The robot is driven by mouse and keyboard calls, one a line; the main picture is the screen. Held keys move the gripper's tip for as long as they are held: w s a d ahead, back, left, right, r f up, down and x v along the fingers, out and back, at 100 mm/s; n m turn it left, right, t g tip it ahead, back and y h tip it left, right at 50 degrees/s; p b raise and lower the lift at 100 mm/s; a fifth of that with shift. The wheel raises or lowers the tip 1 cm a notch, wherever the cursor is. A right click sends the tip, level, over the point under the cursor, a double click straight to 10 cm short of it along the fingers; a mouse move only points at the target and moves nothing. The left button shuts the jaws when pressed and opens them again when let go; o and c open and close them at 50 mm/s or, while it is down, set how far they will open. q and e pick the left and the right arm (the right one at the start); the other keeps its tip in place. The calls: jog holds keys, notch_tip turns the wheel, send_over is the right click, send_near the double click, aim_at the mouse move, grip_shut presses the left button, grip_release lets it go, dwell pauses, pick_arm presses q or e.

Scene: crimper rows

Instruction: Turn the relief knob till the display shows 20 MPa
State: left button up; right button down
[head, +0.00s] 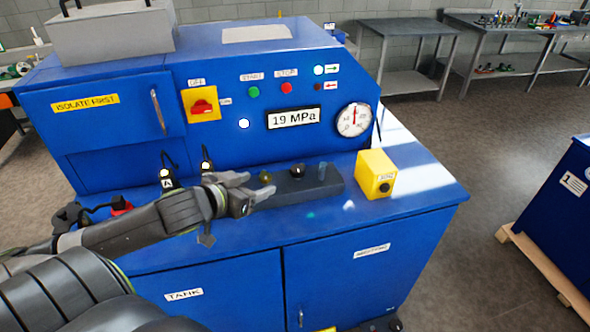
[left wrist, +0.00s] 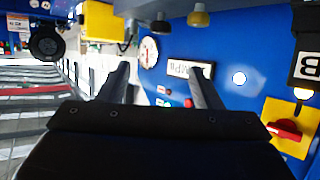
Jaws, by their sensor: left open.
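The display (head: 293,118) on the blue machine reads 19 MPa; it shows upside down in the left wrist view (left wrist: 190,69). A dark valve block (head: 318,187) on the ledge carries an olive-yellow knob (head: 265,177) and a black knob (head: 298,170). In the left wrist view, a yellow knob (left wrist: 198,16) and a dark knob (left wrist: 160,23) show at the top edge. No label tells which is the relief knob. My left gripper (head: 261,183) is open and empty beside the olive knob, fingers pointing right; its fingers (left wrist: 160,70) are apart. My right gripper is out of view.
A round gauge (head: 354,119) sits right of the display. A yellow box (head: 375,174) with a black button stands on the ledge. A yellow-red switch (head: 201,104) and several lamps are on the panel. Small labelled levers (head: 167,178) stand behind my left arm.

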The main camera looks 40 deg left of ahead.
aim_at(296, 169)
pick_arm(q)
jog(key=p+x, duration=0.2)
jog(key=x, duration=1.5)
jog(key=shift+f, duration=0.1)
jog(key=shift+c, duration=0.2)
jog(key=c, duration=1)
jog(key=shift+o, duration=0.2)
jog(key=shift+a+f+m+h+b, duration=0.25)
jog(key=shift+m+h+b, duration=0.35)
jog(key=shift+b, duration=1)
jog(key=shift+r+m+h, duration=0.2)
jog(key=shift+m+h, duration=0.1)
jog(key=shift+h, duration=0.2)
